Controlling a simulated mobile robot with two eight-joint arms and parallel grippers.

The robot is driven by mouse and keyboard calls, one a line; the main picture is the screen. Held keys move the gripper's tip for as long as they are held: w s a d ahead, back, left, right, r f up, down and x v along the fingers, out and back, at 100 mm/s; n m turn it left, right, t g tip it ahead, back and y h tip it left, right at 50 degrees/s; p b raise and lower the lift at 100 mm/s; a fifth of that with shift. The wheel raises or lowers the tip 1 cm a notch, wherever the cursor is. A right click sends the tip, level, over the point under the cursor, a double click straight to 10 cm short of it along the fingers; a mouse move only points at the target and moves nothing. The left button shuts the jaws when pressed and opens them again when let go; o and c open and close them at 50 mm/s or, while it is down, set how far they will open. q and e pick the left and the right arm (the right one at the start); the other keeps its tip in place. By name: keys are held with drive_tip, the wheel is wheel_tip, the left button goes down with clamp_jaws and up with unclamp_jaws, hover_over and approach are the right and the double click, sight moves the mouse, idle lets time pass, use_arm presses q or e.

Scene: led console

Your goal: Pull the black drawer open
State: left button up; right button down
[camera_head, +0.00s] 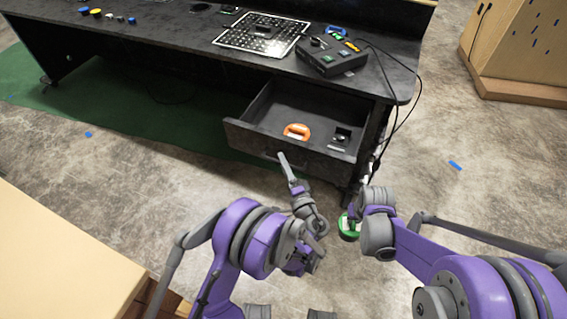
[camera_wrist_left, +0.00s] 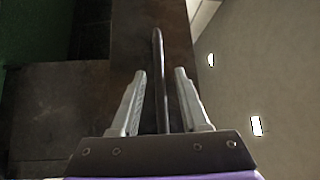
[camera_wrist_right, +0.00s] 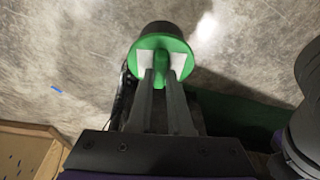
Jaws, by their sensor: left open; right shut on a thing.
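The black drawer (camera_head: 255,137) is pulled out from under the black desk, so its inside shows in the head view. An orange ring-shaped object (camera_head: 297,131) and a small black item (camera_head: 341,136) lie in it. My left gripper (camera_head: 287,165) is at the drawer's front. In the left wrist view, the open left fingers (camera_wrist_left: 156,90) stand either side of a thin dark handle bar (camera_wrist_left: 158,60), with gaps visible. My right gripper (camera_wrist_right: 161,72) is shut on a green and black round object (camera_wrist_right: 163,45), held right of the drawer; it also shows in the head view (camera_head: 349,228).
The desk top (camera_head: 190,45) holds a perforated board (camera_head: 261,34), a dark console box (camera_head: 331,55) and coloured buttons at the left. Cables hang beside the desk's right end. A wooden box (camera_head: 515,50) stands at right; a pale surface (camera_head: 60,260) is at lower left.

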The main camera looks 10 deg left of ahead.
use_arm(q)
drive_tip(key=v, duration=1.1)
drive_tip(key=shift+s+d, duration=0.15)
drive_tip(key=shift+s, duration=0.25)
use_arm(e)
drive_tip(key=shift+r, duration=0.2)
drive_tip(key=shift+s, duration=0.1)
